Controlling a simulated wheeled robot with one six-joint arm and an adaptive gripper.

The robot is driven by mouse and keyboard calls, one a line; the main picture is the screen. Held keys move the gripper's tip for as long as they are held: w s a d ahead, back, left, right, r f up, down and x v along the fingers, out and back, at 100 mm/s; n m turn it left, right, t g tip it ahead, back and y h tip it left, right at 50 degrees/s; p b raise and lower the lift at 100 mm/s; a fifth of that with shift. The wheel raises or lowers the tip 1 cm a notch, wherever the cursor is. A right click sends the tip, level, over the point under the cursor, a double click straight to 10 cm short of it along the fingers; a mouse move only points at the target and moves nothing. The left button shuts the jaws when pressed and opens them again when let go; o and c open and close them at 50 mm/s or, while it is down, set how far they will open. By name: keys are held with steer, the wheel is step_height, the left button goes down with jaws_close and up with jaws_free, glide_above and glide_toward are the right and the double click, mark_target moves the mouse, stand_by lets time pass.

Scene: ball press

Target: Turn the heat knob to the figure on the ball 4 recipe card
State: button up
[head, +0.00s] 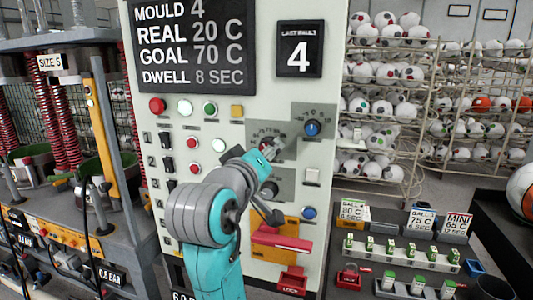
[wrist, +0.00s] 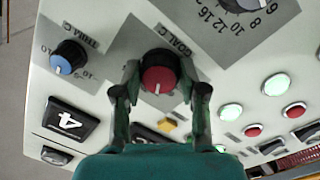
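The heat knob is red with a dark rim and sits on a grey plate marked GOAL C in the wrist view (wrist: 158,72). In the head view my gripper (head: 266,154) mostly hides it. My gripper's fingers (wrist: 160,75) stand on either side of the knob, with a narrow gap showing; firm contact cannot be seen. The display (head: 193,45) reads mould 4, real 20 C, goal 70 C, dwell 8 sec. The left recipe card (head: 354,210) shows 80 C; its small top line is hard to read but looks like ball 4.
A blue knob (head: 312,128) is right of the heat knob, and a dark knob (head: 267,189) is below it. Lit buttons and switches lie to the left. A red handle (head: 281,240) juts out below. Other cards read 75 C (head: 422,219) and 65 C (head: 457,226).

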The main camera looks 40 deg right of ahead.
steer(key=shift+m, duration=0.3)
steer(key=m, duration=0.8)
steer(key=shift+w+a+m+y, duration=0.1)
steer(key=shift+w+m+y, duration=0.05)
steer(key=shift+m+y, duration=0.2)
stand_by(0.4)
steer(key=o, duration=1.1)
steer(key=shift+o, duration=0.2)
steer(key=v, duration=1.2)
